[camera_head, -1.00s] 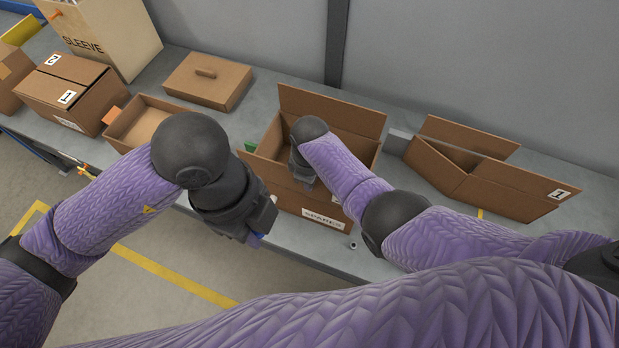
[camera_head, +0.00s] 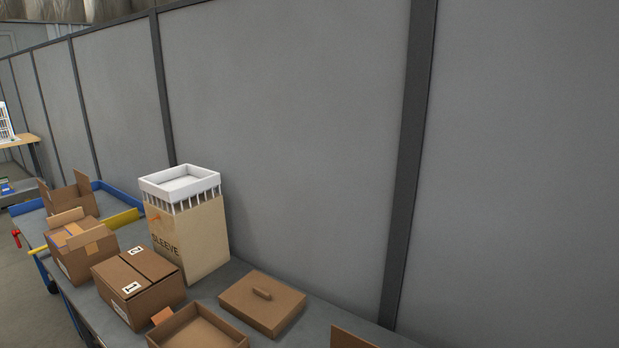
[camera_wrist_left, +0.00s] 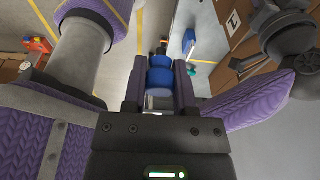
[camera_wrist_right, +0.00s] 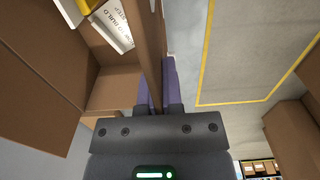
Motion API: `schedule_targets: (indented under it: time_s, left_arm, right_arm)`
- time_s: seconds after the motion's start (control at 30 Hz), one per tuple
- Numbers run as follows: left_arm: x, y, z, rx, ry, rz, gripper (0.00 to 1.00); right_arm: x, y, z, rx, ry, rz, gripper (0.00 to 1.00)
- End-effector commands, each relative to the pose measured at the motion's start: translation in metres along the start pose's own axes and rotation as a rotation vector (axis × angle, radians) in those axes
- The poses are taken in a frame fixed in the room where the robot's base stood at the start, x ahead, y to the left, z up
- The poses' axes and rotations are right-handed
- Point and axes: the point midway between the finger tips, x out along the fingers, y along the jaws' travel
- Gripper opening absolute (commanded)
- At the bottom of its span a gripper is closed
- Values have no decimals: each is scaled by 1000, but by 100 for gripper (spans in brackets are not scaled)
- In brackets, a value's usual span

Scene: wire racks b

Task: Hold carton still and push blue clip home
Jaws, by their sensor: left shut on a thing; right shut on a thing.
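In the left wrist view my left gripper (camera_wrist_left: 160,95) is shut on a blue ridged thing (camera_wrist_left: 160,78) with a dark, orange-tinged end. I cannot tell whether it is the blue clip. Another small blue thing (camera_wrist_left: 188,41) lies beyond, left of the brown carton (camera_wrist_left: 245,50). In the right wrist view my right gripper (camera_wrist_right: 158,85) is shut on a wall of the carton (camera_wrist_right: 150,45). A printed white sheet (camera_wrist_right: 112,25) and something yellow show inside. In the head view only a flap of the carton (camera_head: 352,338) shows at the bottom edge; both grippers are out of that view.
A grey wall (camera_head: 290,130) rises behind.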

Motion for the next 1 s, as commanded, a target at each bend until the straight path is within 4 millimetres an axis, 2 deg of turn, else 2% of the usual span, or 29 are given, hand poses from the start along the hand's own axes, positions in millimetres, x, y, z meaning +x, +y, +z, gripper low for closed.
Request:
schedule_targets:
  time_s: [0.3,0.33,0.5,0.8,0.87,0.97,1.0]
  left_arm:
    - [0,0,0,0,0,0,0]
    - [0,0,0,0,0,0,0]
    - [0,0,0,0,0,0,0]
    - [0,0,0,0,0,0,0]
    - [0,0,0,0,0,0,0]
    - [0,0,0,0,0,0,0]
    - [0,0,0,0,0,0,0]
  right_arm:
    - [0,0,0,0,1,1,0]
    - [0,0,0,0,1,1,11]
    - [0,0,0,0,1,0,47]
    - [-4,0,0,0,0,0,48]
    - [-11,1,-1,0,2,1,48]
    - [-32,0,0,0,5,4,48]
    - [-45,1,-1,0,6,5,48]
